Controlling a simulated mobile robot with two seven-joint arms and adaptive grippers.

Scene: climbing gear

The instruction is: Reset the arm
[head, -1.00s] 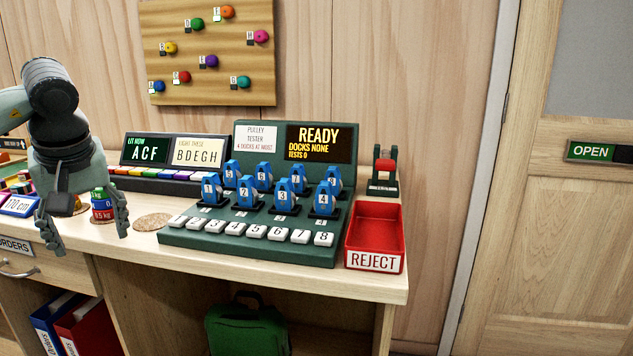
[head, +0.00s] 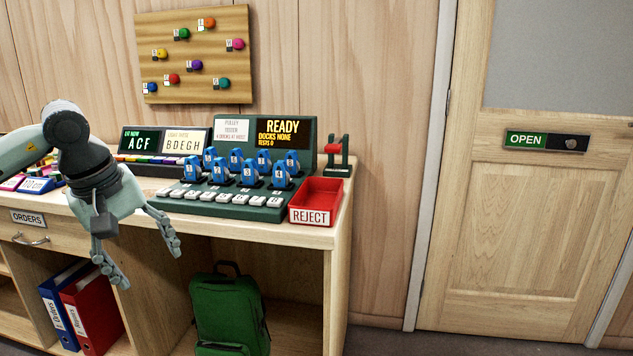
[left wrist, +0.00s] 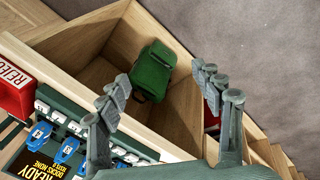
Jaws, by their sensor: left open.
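My left gripper (head: 140,268) hangs in front of the desk's front edge in the head view, fingers spread and pointing down, with nothing between them. In the left wrist view its two open fingers (left wrist: 165,92) frame the desk's open lower bay, with the green backpack (left wrist: 153,72) beyond them. My right gripper is in neither view.
The desk (head: 330,228) holds a pulley tester (head: 222,203) with several blue pulleys, a red REJECT tray (head: 318,198) and a small red-and-green stand (head: 335,150). The backpack (head: 230,310) and binders (head: 92,312) stand below. The door (head: 530,230) is at right; floor before it is clear.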

